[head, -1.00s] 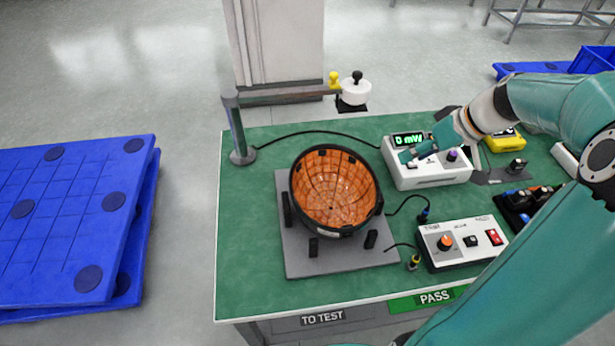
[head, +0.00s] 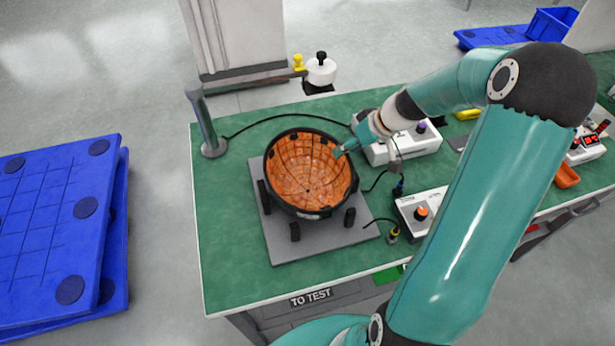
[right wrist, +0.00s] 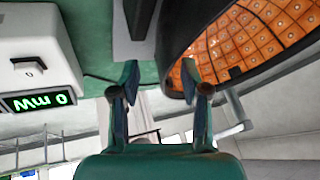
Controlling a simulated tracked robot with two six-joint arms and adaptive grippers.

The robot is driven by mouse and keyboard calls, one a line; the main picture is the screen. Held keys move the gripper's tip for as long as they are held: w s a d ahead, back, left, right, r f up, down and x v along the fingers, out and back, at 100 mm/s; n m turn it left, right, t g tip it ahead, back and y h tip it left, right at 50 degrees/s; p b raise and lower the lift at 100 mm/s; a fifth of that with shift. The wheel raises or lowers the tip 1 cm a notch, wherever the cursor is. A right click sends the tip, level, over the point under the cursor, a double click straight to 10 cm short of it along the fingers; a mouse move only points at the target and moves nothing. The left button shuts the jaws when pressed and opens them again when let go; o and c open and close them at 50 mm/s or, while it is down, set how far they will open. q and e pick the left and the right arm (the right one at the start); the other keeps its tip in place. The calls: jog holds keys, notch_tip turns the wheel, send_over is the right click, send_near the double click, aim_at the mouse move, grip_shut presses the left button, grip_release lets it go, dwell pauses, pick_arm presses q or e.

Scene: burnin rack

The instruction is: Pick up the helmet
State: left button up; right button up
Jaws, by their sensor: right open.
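The helmet (head: 282,190) is a black bowl with an orange, grid-like lining. It sits open side up on black posts of a grey stand plate (head: 285,248). My right gripper (head: 343,150) is at the helmet's upper right rim in the head view. My left gripper is not in view.
A white meter box (head: 410,145) stands right of the helmet; its display reads 0 mW in the wrist view. A control box (head: 432,200) is nearer. Cables cross the green table (head: 225,270).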

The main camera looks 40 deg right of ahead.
jog(key=x, duration=0.4)
jog(key=shift+a+f+p, duration=0.1)
jog(key=shift+f+p, duration=0.05)
jog(key=shift+p, duration=0.15)
jog(key=shift+c, duration=0.4)
grip_shut()
